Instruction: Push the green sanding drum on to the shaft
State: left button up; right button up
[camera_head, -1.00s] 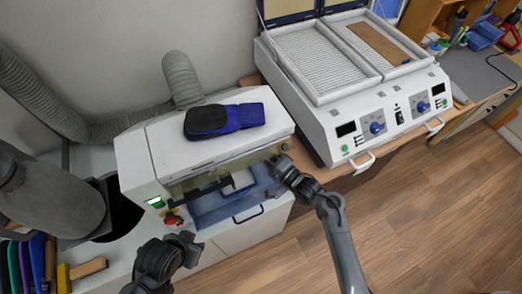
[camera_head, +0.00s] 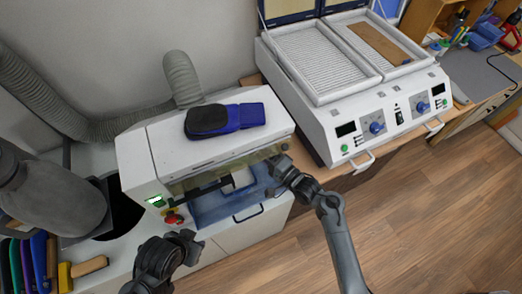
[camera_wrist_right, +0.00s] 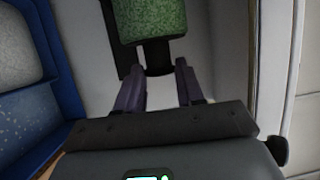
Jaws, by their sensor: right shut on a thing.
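The green sanding drum (camera_wrist_right: 152,17) is at the top of the right wrist view, with a dark end piece (camera_wrist_right: 157,58) below it. My right gripper (camera_wrist_right: 157,68) is shut on the drum at this dark end, one finger on each side. In the head view, my right gripper (camera_head: 277,166) is at the right end of the white sanding machine's opening. There the drum cannot be made out. A dark bar, which looks like the shaft (camera_head: 205,188), shows inside the opening. My left gripper (camera_head: 184,243) is low in front of the machine; its jaws are unclear.
The white machine (camera_head: 150,165) carries a blue and black insole (camera_head: 238,117) on its lid. A red knob (camera_head: 174,218) is on its front. A blue tray (camera_head: 215,207) lies under the opening. A white heating unit (camera_head: 330,128) stands at the right. A hose (camera_head: 182,80) is behind.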

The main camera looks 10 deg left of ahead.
jog(key=shift+s+a+r, duration=0.1)
jog(key=shift+a+r, duration=0.15)
jog(key=shift+r, duration=0.1)
jog(key=o, duration=1.2)
jog(key=shift+o, duration=0.6)
jog(key=shift+d+f, duration=0.1)
jog(key=shift+f, duration=0.15)
jog(key=shift+d, duration=0.1)
jog(key=p+v, duration=0.6)
jog(key=v, duration=0.3)
jog(key=shift+s+d+r+p, duration=0.2)
jog(key=shift+d+r+p, duration=0.2)
jog(key=shift+r, duration=0.15)
